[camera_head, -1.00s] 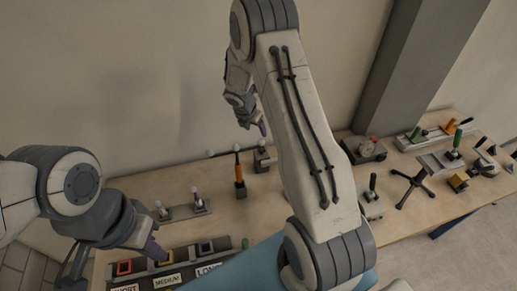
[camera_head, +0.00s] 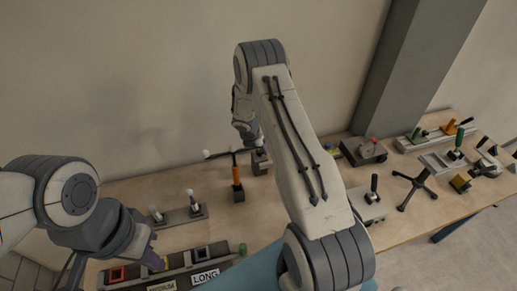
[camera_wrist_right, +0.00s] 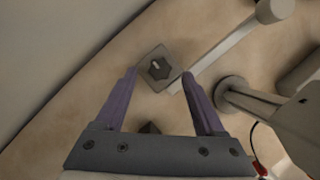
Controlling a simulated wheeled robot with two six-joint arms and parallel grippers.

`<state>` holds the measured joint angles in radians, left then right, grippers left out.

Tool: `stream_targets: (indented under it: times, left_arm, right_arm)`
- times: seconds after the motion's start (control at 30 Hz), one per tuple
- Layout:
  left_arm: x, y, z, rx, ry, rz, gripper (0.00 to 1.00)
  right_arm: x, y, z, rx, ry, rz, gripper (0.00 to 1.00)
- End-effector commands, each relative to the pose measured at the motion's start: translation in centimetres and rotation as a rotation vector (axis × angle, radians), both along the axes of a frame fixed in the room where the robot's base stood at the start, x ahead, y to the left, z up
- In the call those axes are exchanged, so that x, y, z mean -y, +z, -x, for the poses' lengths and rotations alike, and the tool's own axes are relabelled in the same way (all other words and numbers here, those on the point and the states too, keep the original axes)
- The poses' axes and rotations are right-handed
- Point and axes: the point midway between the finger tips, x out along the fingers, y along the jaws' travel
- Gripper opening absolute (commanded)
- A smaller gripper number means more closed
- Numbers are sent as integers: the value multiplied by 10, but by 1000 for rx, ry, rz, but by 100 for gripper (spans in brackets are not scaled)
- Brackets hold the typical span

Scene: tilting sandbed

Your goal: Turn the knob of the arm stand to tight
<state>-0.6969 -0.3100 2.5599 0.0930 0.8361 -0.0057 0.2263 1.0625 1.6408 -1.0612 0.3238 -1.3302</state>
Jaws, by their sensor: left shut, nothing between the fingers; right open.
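The arm stand, as far as I can tell, is the grey block (camera_head: 260,164) with a pale rod (camera_head: 222,153) reaching left, near the wall. In the right wrist view a dark six-sided knob (camera_wrist_right: 158,68) with a light mark sits on a square grey plate. The pale rod (camera_wrist_right: 225,48) passes beside it. My right gripper (camera_wrist_right: 160,80) is open, its purple fingers on either side of the knob in the picture. I cannot tell whether they touch it. In the head view this gripper (camera_head: 258,142) is above the block. My left gripper (camera_head: 157,262) is shut and empty, over the labelled tray.
An orange-handled post (camera_head: 237,174) stands just left of the block. A rack with two light-topped pegs (camera_head: 180,215) and the labelled tray (camera_head: 222,264) lie to the left.

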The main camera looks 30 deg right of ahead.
Motion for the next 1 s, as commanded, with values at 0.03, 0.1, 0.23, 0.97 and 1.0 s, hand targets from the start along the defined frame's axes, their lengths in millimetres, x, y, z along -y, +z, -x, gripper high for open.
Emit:
stream_targets:
  times: [0.03, 0.1, 0.23, 0.97, 1.0]
  left_arm:
    - [0, 3, 0, 0, 0, 0, 0]
    - [0, 4, 0, 0, -1, 0, 0]
    - [0, 4, 0, 0, -1, 0, 0]
    - [0, 4, 0, 0, -1, 0, 0]
    - [0, 4, 0, 0, -1, 0, 0]
  right_arm:
    - [2, -5, -1, 0, 0, 0, 71]
    - [4, -11, -3, 0, -1, 0, 71]
    - [6, -17, -4, 1, 0, 0, 71]
    - [6, -17, -4, 2, -20, 0, 0]
    - [6, -17, -5, 2, -30, 0, 0]
